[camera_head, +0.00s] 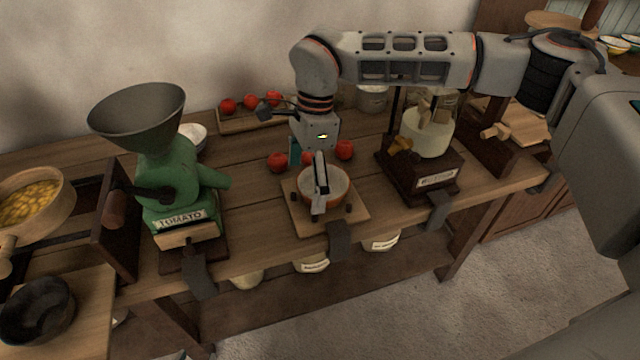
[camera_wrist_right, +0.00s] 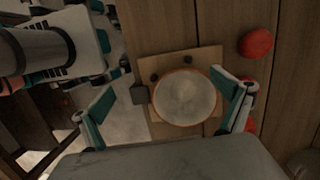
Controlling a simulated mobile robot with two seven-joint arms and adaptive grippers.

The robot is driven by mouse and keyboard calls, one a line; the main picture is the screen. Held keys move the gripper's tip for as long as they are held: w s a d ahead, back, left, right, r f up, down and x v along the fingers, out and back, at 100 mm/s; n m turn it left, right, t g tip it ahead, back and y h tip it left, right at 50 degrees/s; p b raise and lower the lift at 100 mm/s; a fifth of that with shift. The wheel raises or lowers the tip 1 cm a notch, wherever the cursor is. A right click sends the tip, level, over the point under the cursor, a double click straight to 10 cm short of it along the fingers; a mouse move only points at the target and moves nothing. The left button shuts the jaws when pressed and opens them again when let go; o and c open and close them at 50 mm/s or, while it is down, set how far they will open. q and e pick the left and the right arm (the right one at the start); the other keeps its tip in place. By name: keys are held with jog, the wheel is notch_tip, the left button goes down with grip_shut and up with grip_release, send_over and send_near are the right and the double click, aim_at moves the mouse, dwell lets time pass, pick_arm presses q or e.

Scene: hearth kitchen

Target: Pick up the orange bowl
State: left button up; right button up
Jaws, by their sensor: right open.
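The orange bowl (camera_head: 337,184) has a pale inside and an orange rim. It sits upright on a small wooden board near the front edge of the table. My right gripper (camera_head: 306,172) comes down over it from the right arm, and one finger hides part of the bowl. In the right wrist view the bowl (camera_wrist_right: 184,97) lies between the spread fingers of my right gripper (camera_wrist_right: 165,105), nearer the right finger. The gripper is open and empty. What looks like my left gripper (camera_wrist_right: 105,55) shows at the left of the wrist view; its jaws are unclear.
Red tomatoes (camera_head: 277,162) lie just behind the bowl. A green tomato mill (camera_head: 170,180) stands to the left, and a dark wooden stand with a pale cylinder (camera_head: 426,135) to the right. A board with more tomatoes (camera_head: 250,115) is at the back.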

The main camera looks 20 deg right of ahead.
jog(key=w+d+r+t+h, duration=0.1)
jog(key=w+d+r+h, duration=0.1)
jog(key=w+d, duration=0.3)
jog(key=f, duration=0.2)
jog(key=s+f, duration=0.1)
jog(key=f, duration=0.4)
jog(key=shift+s, duration=0.35)
jog(key=c, duration=1.3)
